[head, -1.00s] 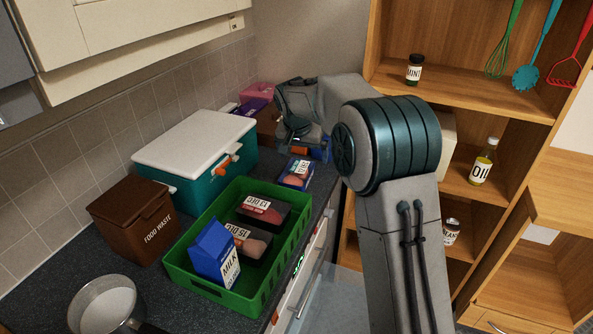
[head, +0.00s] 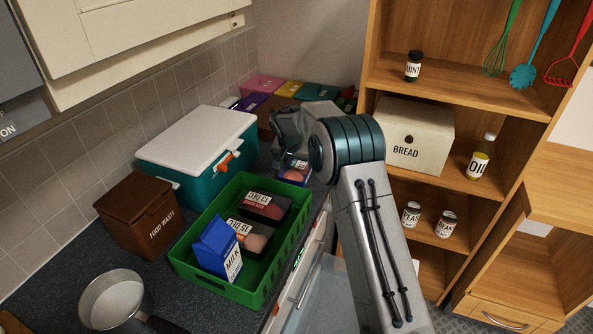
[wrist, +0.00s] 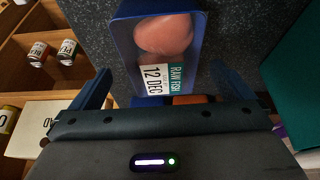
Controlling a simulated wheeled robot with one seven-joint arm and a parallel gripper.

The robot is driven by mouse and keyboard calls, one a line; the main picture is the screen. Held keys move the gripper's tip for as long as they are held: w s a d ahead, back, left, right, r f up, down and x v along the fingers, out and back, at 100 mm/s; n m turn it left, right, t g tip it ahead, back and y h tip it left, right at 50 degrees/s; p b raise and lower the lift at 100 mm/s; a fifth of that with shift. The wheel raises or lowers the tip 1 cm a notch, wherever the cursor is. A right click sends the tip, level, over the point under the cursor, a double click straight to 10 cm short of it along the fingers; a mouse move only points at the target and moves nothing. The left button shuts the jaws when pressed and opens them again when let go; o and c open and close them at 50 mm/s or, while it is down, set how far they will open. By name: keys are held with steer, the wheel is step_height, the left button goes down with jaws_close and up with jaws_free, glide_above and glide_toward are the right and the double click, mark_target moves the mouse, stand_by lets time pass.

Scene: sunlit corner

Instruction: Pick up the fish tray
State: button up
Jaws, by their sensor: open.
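The fish tray (head: 294,171) is a blue tray with pink fish under a clear cover, lying on the dark counter just beyond the green crate. In the wrist view its label (wrist: 163,79) reads RAW FISH 12 DEC. My gripper (wrist: 163,70) is open, with one blue finger to each side of the tray's near end in that view. I cannot tell how far above the tray the fingers are. In the head view my arm and wrist hide the fingers and part of the tray.
A green crate (head: 183,265) holds a milk carton and two dark food trays. A teal cool box (head: 165,185) with a white lid stands left of the fish tray. A brown food waste bin (head: 140,215) and a pot (head: 112,300) are nearer. Wooden shelves (head: 470,100) stand right.

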mark_target(297, 166)
steer(key=shift+w+p+x, duration=0.25)
steer(key=shift+p+x, duration=0.8)
steer(key=shift+x, duration=1.35)
steer(key=shift+r, duration=0.15)
steer(key=c, duration=1.2)
